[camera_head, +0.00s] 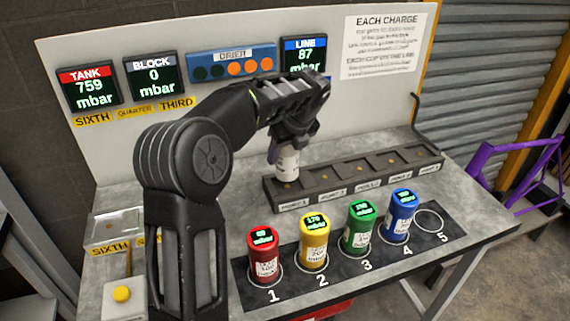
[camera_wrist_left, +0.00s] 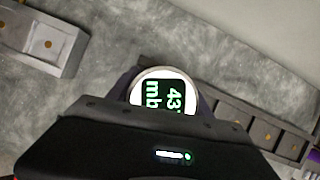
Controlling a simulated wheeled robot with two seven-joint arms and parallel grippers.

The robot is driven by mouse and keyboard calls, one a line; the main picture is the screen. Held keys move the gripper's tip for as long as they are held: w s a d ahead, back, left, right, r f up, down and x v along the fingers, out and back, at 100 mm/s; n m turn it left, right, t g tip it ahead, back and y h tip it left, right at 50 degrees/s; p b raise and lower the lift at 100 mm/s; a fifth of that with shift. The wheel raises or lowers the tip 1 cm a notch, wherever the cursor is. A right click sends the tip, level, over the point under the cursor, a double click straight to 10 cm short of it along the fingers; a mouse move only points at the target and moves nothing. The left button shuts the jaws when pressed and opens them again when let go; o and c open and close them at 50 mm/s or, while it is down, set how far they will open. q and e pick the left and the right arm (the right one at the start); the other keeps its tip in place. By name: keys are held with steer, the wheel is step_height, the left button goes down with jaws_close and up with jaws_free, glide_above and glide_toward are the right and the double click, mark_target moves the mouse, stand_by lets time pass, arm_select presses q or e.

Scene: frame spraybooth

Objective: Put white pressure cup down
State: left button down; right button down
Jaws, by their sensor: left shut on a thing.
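The white pressure cup (camera_head: 288,163) is upright in my left gripper (camera_head: 288,146), at the leftmost compartment of the dark rack (camera_head: 350,190). I cannot tell whether its base touches the compartment floor. In the left wrist view the cup (camera_wrist_left: 190,73) shows its white rim and a green display reading 43 and a cut-off part. My left gripper is shut on the cup, its fingertips largely hidden there by the wrist body. My right gripper is not in view.
Red (camera_head: 264,258), yellow (camera_head: 314,242), green (camera_head: 358,228) and blue (camera_head: 399,215) cups stand on spots 1 to 4 of the black mat (camera_head: 335,290); ring 5 (camera_head: 429,220) is empty. The rack's other compartments look empty. A display panel (camera_head: 340,95) stands behind. A yellow-button box (camera_head: 122,294) sits front left.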

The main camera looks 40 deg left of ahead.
mark_target(285, 164)
arm_select(q)
steer(key=shift+f, duration=1.8)
steer(key=shift+c, duration=2.2)
jaws_free()
steer(key=shift+f, duration=0.2)
steer(key=v, duration=1.2)
steer(key=shift+r, duration=0.2)
